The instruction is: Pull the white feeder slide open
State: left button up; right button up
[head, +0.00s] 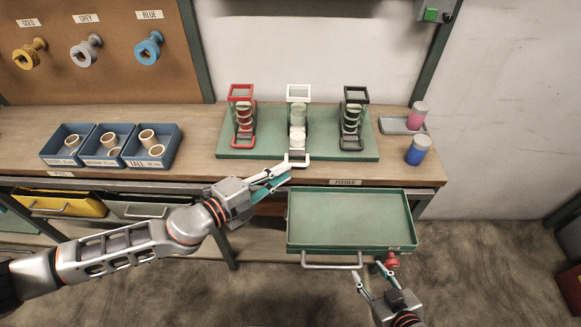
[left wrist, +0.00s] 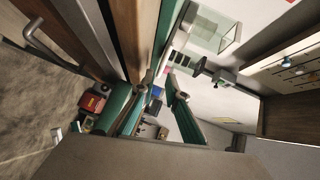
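The white feeder (head: 298,96) stands between the red and black feeders on a green board. Its white slide handle (head: 296,162) reaches further forward than the other two handles, to the board's front edge. My left gripper (head: 287,172) is just below and left of that handle, with its fingers slightly apart. In the left wrist view my fingers (left wrist: 160,82) are apart, with nothing clearly between them. I cannot tell whether a finger touches the handle.
The red feeder (head: 241,94) and black feeder (head: 354,95) flank the white one. Pink (head: 419,110) and blue (head: 417,152) jars stand at right.

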pick_arm(q)
jog(key=v, duration=0.7)
jog(key=shift+s+a, duration=0.15)
jog(key=shift+s, duration=0.05)
jog(key=s+a+f+n+y, duration=0.3)
jog(key=s+f+n, duration=0.1)
jog(key=f+n, duration=0.3)
jog(key=s+a+f+n+y, duration=0.3)
jog(key=s+a+f+n, duration=0.1)
jog(key=f+n, duration=0.3)
jog(key=s+a+f+n+y, duration=0.3)
jog(key=s+f+n, duration=0.1)
jog(key=f+n, duration=0.3)
jog(key=shift+s+a+g, duration=0.25)
jog(key=shift+a+g, duration=0.05)
jog(key=shift+a, duration=0.05)
